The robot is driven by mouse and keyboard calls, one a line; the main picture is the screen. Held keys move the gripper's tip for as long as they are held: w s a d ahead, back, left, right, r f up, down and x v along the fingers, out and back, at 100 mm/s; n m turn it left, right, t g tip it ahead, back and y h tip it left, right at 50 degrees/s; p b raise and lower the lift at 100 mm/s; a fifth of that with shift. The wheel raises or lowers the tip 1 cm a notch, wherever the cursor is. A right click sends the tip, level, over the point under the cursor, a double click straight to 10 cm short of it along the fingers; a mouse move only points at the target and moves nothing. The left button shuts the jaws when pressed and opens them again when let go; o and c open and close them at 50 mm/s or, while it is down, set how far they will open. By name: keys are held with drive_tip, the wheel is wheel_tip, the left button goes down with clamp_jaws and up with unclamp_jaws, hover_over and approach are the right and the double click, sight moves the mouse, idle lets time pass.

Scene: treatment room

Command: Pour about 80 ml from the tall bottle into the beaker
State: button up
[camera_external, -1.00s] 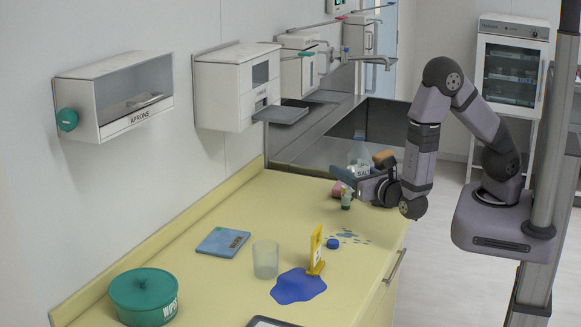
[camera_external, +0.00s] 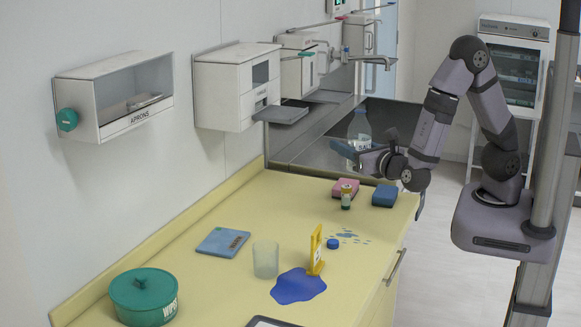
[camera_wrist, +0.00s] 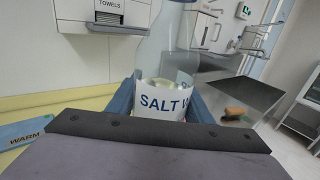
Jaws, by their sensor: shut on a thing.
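The tall bottle (camera_external: 359,128) is clear with a white label reading "SALT W…" in the wrist view (camera_wrist: 165,98). My gripper (camera_external: 357,154) is shut on it, with blue fingers on both sides of the label. The bottle is about upright, held above the far end of the yellow counter; the fingers and wrist hide its lower part. The beaker (camera_external: 265,261) is frosted, upright and looks empty. It stands on the counter, nearer the camera and to the left of the gripper, well apart from the bottle.
Beside the beaker are a blue puddle (camera_external: 298,287), a yellow sign (camera_external: 315,252), a blue cap (camera_external: 333,243) and a blue pack (camera_external: 222,242). Pink (camera_external: 345,187) and blue (camera_external: 384,196) sponges and a small bottle (camera_external: 347,199) stand below the gripper. A green tub (camera_external: 143,299) stands front left.

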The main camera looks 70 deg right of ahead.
drive_tip(key=w+a+b, duration=0.4)
drive_tip(key=a, duration=0.6)
drive_tip(key=w+a+b, duration=0.4)
drive_tip(key=w+a, duration=0.1)
drive_tip(key=a, duration=0.6)
drive_tip(key=shift+s+d+f, duration=0.1)
drive_tip(key=shift+f, duration=1.15)
drive_tip(key=shift+s+d+f, duration=0.1)
drive_tip(key=shift+f, duration=1.1)
drive_tip(key=shift+r+n+p, duration=0.15)
drive_tip(key=shift+n+p, duration=0.15)
drive_tip(key=shift+p, duration=0.1)
